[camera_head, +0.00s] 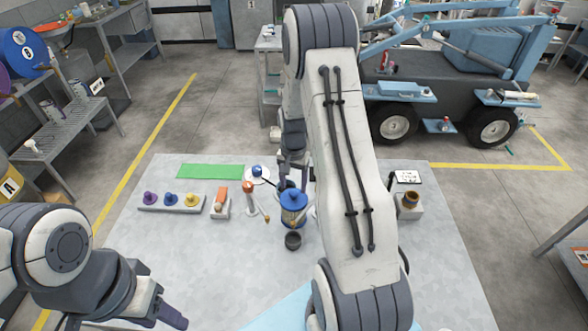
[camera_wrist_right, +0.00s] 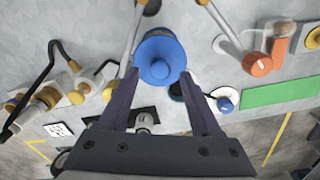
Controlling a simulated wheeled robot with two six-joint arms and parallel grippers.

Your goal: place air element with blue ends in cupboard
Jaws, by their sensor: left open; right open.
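The air element with blue ends (camera_head: 294,208) stands on the pale table, right of the orange-topped fitting. In the right wrist view its round blue top (camera_wrist_right: 159,60) faces the camera. My right gripper (camera_head: 293,168) is open just behind the element in the head view, partly hidden by my arm. In the wrist view its fingertips (camera_wrist_right: 160,76) lie either side of the blue end's near edge; I cannot tell whether they touch it. My left gripper (camera_head: 118,318) is open and empty at the lower left. I cannot pick out the cupboard for certain.
Near the element are a dark cup (camera_head: 293,240), an orange-topped fitting (camera_head: 249,187) and a blue-knobbed piece (camera_head: 257,171). A rack of coloured knobs (camera_head: 171,201) and a green mat (camera_head: 211,171) lie left. A brown-ringed block (camera_head: 409,203) stands right. The table's front left is mostly clear.

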